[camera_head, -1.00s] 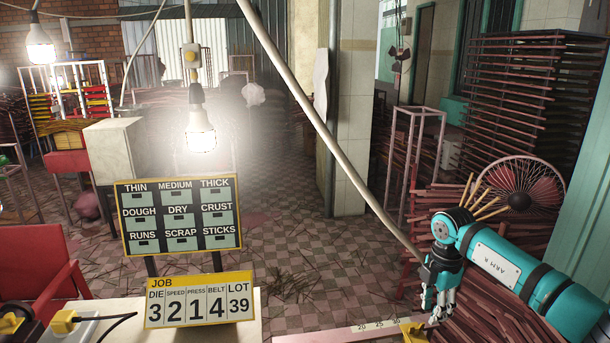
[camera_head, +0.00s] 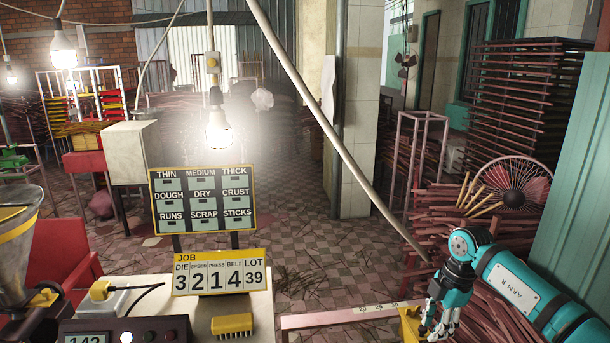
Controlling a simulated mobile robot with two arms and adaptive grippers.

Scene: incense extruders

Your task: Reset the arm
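My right arm, marked ARM R (camera_head: 525,298), comes in from the lower right, teal with dark bands. Its gripper (camera_head: 438,328) hangs fingers down at the lower right, at the right end of the table area. The fingers look apart, and I see nothing held between them. A yellow piece (camera_head: 410,324) stands just left of the fingers; I cannot tell whether they touch it. My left arm and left gripper are not in view.
A JOB counter board (camera_head: 221,272) and a label board (camera_head: 203,199) stand on the table at left. A yellow brush-like block (camera_head: 232,325) lies before them. A hopper (camera_head: 18,240) is far left. Stacked sticks (camera_head: 500,240) and a round fan (camera_head: 514,184) stand behind my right arm.

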